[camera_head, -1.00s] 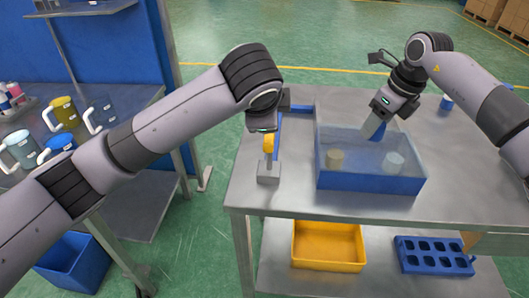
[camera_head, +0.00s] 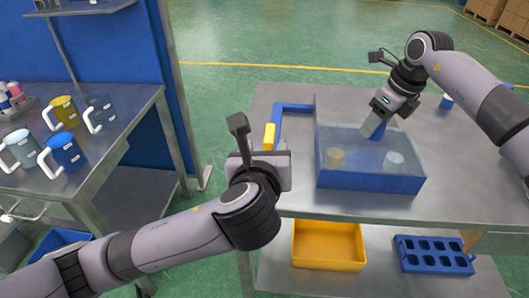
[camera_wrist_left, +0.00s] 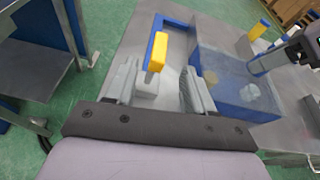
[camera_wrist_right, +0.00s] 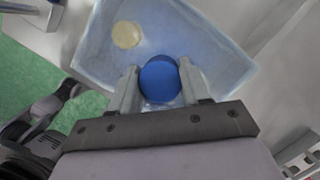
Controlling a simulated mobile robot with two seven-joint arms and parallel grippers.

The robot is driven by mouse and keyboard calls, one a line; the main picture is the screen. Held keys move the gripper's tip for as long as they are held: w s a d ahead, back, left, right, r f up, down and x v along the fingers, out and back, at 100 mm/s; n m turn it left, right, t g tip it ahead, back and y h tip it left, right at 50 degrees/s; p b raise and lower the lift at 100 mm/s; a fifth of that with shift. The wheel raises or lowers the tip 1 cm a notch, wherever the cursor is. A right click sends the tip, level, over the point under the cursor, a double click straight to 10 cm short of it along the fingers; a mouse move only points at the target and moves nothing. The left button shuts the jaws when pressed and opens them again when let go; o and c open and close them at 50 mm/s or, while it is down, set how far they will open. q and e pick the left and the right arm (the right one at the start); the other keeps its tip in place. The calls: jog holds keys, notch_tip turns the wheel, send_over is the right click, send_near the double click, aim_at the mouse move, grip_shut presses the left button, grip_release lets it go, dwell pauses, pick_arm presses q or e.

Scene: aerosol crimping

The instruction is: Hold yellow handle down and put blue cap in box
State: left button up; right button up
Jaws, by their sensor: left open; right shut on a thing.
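My right gripper (camera_wrist_right: 160,85) is shut on the blue cap (camera_wrist_right: 160,78), above the clear-walled blue-bottomed box (camera_head: 370,181). The cap also shows in the head view (camera_head: 378,131).
Inside the box are a beige round piece (camera_head: 334,158) and a pale round piece (camera_head: 393,161). A yellow bin (camera_head: 328,246) and a blue holed tray (camera_head: 434,255) are on the lower shelf. Mugs (camera_head: 66,150) stand on the left table. The tabletop behind the box is mostly free.

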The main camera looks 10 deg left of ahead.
aim_at(270, 132)
pick_arm(q)
jog(key=shift+m, duration=0.7)
jog(key=x, duration=1.1)
jog(key=shift+w+f, duration=0.1)
jog(key=shift+w, duration=0.1)
grip_shut()
